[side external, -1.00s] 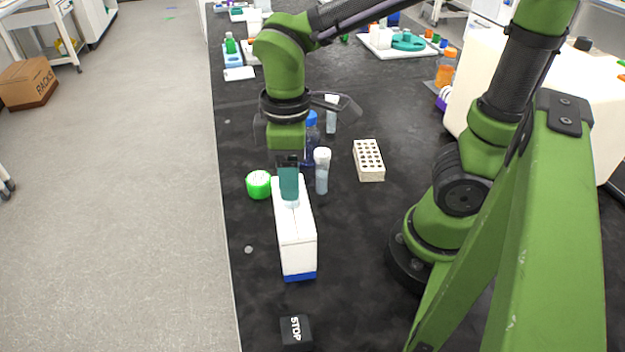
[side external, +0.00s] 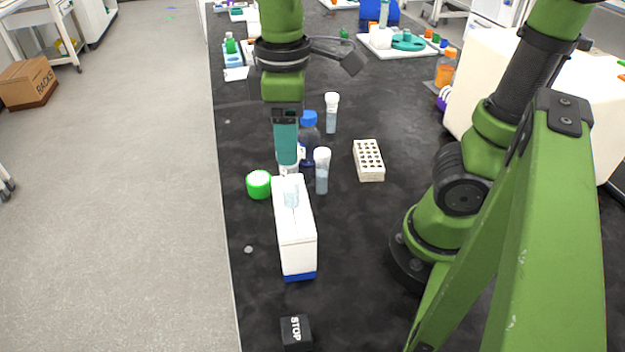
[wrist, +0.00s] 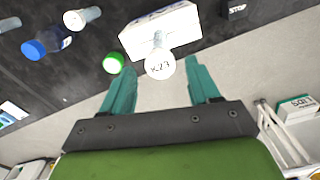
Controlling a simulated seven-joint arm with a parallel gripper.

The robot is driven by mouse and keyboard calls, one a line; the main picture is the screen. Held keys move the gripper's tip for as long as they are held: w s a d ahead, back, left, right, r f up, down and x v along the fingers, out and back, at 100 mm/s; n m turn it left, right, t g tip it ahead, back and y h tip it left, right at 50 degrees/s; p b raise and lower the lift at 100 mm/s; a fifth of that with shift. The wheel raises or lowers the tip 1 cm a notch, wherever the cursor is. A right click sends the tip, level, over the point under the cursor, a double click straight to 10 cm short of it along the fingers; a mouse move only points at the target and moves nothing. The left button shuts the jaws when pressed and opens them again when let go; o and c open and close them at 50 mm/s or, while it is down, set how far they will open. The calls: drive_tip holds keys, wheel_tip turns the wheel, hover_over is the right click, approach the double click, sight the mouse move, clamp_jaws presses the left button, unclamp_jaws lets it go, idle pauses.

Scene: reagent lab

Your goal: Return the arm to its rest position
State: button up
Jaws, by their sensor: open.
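My gripper (side external: 286,160) hangs fingers-down above the white box (side external: 296,240). Its teal fingers are open and apart in the wrist view. A clear tube with a white cap (wrist: 160,66) stands in the top of the box. The cap bears handwriting that looks like "K27" and shows between and beyond my fingertips in the wrist view. I see nothing held in my gripper.
Around the box stand a green-rimmed cap (side external: 259,184), a white-capped tube (side external: 322,171), another tube (side external: 332,113) and a blue-capped bottle (side external: 308,135). A white rack (side external: 368,160) lies to the right. A black STOP block (side external: 296,332) sits in front. The bench between is clear.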

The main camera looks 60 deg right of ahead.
wheel_tip(320, 180, up, 3)
drive_tip(key=shift+r, duration=0.2)
drive_tip(key=shift+s+d+m+t, duration=0.15)
drive_tip(key=shift+d+m+t, duration=0.15)
drive_tip(key=shift+d+m, duration=0.1)
drive_tip(key=d+f+m+t+y, duration=0.2)
drive_tip(key=d+m+t, duration=0.1)
drive_tip(key=m, duration=0.1)
wheel_tip(320, 180, up, 2)
drive_tip(key=n+g+h, duration=0.2)
drive_tip(key=n+g, duration=0.2)
drive_tip(key=n, duration=0.1)
hover_over(299, 151)
drive_tip(key=w+a, duration=0.1)
drive_tip(key=w, duration=0.1)
drive_tip(key=shift+s+r, duration=0.2)
drive_tip(key=shift+s, duration=0.05)
wheel_tip(299, 151, down, 13)
drive_tip(key=shift+s+d+r, duration=0.1)
drive_tip(key=shift+d+r, duration=0.05)
drive_tip(key=shift+r, duration=0.05)
wheel_tip(299, 151, up, 4)
drive_tip(key=shift+f, duration=0.15)
drive_tip(key=shift+s+d+r, duration=0.15)
drive_tip(key=shift+s, duration=0.2)
drive_tip(key=shift+s+d+r, duration=0.15)
drive_tip(key=shift+s, duration=0.2)
drive_tip(key=s+d+r, duration=0.1)
drive_tip(key=s+d, duration=0.4)
drive_tip(key=s, duration=0.7)
